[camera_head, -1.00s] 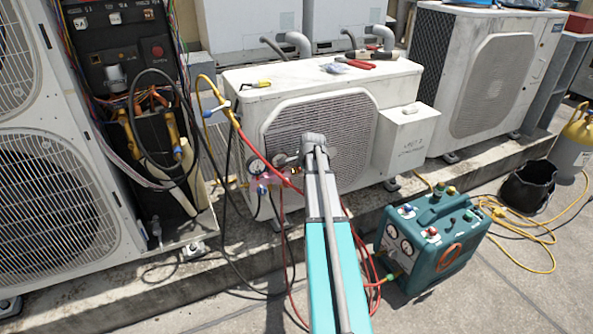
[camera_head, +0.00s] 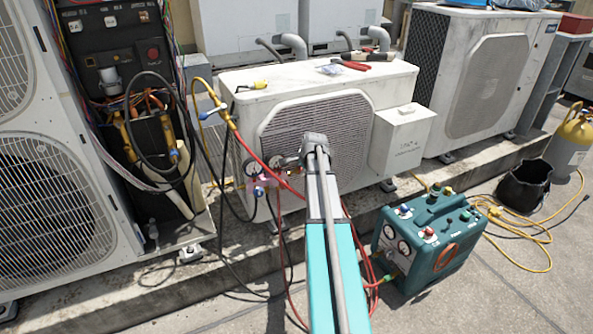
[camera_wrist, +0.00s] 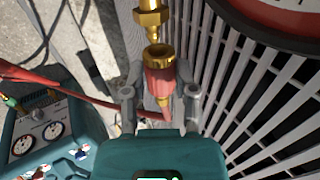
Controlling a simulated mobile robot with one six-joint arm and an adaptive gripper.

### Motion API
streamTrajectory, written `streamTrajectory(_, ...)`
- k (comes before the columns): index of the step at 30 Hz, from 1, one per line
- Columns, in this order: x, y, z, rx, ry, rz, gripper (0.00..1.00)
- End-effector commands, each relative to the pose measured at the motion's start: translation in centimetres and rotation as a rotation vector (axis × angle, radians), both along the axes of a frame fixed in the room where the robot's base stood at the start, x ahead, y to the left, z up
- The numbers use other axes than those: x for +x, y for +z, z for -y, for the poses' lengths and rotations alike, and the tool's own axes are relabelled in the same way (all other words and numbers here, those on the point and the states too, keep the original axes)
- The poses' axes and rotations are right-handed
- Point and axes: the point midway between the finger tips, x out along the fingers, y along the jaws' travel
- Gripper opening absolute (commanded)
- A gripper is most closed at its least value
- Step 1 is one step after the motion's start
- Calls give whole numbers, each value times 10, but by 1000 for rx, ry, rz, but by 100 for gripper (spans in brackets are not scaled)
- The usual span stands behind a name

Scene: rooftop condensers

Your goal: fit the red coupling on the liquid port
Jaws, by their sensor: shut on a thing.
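In the wrist view, the red coupling (camera_wrist: 160,78) sits between the two grey fingers of my gripper (camera_wrist: 160,92), which is shut on it. Its brass mouth faces up the picture. A brass hex fitting (camera_wrist: 151,18), which looks like the liquid port, is just above that mouth. The two look close and roughly in line; I cannot tell if they touch. A red hose (camera_wrist: 75,84) runs left from the coupling. In the head view, my gripper (camera_head: 315,140) is in front of the middle condenser's grille, and the arm hides the coupling and port.
A gauge manifold (camera_head: 265,178) with hoses is just left of my arm. The middle condenser (camera_head: 237,87) has tools (camera_head: 352,65) on top. A teal recovery machine (camera_head: 432,240) stands right of my arm. A yellow hose (camera_head: 525,250) lies on the open paving.

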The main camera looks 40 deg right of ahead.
Motion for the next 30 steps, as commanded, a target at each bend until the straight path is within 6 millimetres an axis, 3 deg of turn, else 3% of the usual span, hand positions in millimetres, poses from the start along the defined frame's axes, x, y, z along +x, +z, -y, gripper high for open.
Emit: streamTrajectory(30, -7, 0, 26, 0, 0, -1, 0)
